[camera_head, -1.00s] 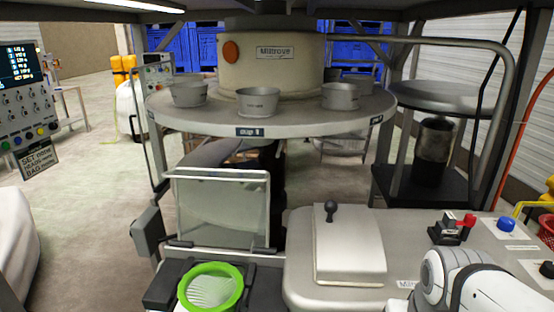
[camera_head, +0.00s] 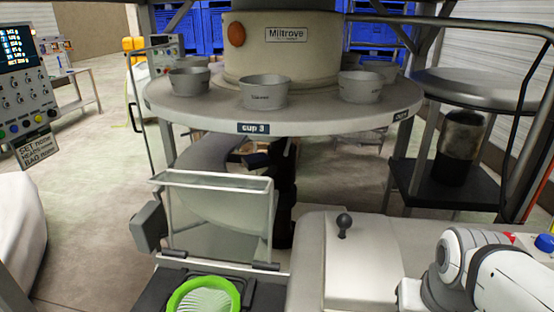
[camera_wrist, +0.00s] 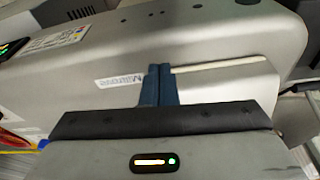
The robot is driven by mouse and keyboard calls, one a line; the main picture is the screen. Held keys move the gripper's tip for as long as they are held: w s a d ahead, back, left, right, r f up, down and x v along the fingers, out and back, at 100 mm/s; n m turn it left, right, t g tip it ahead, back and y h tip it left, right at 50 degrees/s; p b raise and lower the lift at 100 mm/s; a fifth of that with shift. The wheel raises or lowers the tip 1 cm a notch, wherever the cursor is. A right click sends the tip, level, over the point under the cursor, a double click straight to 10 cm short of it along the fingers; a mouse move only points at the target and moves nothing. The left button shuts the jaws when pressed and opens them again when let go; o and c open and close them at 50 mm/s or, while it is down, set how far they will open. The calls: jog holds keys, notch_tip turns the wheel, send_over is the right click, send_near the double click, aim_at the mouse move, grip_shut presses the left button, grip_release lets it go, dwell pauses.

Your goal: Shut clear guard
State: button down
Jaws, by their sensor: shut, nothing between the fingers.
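The clear guard (camera_head: 222,205) is a see-through panel in a pale frame. It stands raised, roughly upright, with its lower edge at dark hinge blocks behind the green ring (camera_head: 178,300). The ring holds a white net and its near part is cut off by the picture's bottom edge. My gripper (camera_wrist: 158,70) shows in the wrist view with its two blue fingers together and nothing between them, over a grey metal housing (camera_wrist: 225,45). The guard is not recognisable in the wrist view. In the head view only my white arm shows at lower right; the fingers are hidden.
A pale cover with a black-knobbed lever (camera_head: 344,222) stands right of the guard. A round turntable (camera_head: 215,120) with several metal cups overhangs behind it. A grey box (camera_head: 149,226) sits at the guard's left side. A curved metal rail (camera_head: 460,24) runs at upper right.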

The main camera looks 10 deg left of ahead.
jog(key=shift+n+t, duration=0.3)
jog(key=shift+n, duration=0.2)
jog(key=w+a+r+p, duration=0.1)
jog(key=w+a+r, duration=0.3)
jog(key=w+a, duration=0.1)
jog(key=w+a+r+p, duration=0.1)
jog(key=w+a+r, duration=0.4)
jog(key=w, duration=0.1)
jog(key=w+a+r+p, duration=0.2)
jog(key=w+a+r, duration=0.3)
jog(key=shift+w+a, duration=0.1)
jog(key=shift+w, duration=0.15)
jog(key=w+a+r+t+p, duration=0.15)
jog(key=a+r, duration=0.25)
jog(key=a, duration=0.9)
jog(key=w+a+r+p, duration=0.2)
jog(key=w+a+r, duration=0.1)
jog(key=a, duration=1)
jog(key=f, duration=0.6)
jog(key=f+p, duration=0.1)
jog(key=f, duration=0.2)
jog(key=shift+s, duration=0.25)
jog(key=shift+s+f, duration=0.15)
jog(key=shift+s+b, duration=0.2)
jog(key=shift+b, duration=0.35)
